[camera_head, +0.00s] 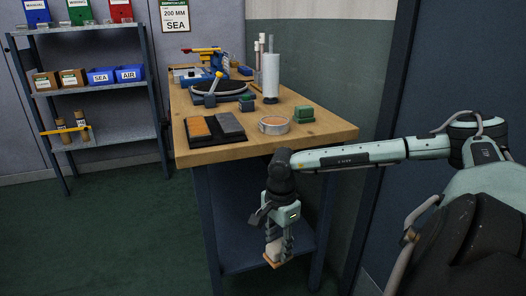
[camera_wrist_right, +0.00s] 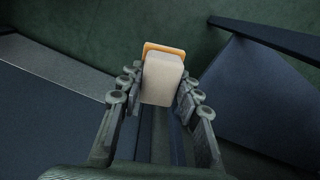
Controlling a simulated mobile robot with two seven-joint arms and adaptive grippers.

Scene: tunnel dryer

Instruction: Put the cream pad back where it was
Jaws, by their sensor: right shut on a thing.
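The cream pad (camera_wrist_right: 162,82), with an orange layer behind it, is between the fingers of my right gripper (camera_wrist_right: 160,90) in the right wrist view. In the head view my right gripper (camera_head: 279,243) points down, shut on the pad (camera_head: 273,261). It hangs in front of the workbench (camera_head: 290,139), below the top and near the lower shelf. A dark tray (camera_head: 217,143) at the bench's front left corner holds an orange block and a grey block side by side. My left gripper is out of view.
On the bench a round tin (camera_head: 274,126) stands right of the tray, with a green block (camera_head: 304,114) behind it. A white roll (camera_head: 271,76) and a black round plate (camera_head: 218,89) are farther back. A bin shelf (camera_head: 93,93) stands at the left. The green floor between is clear.

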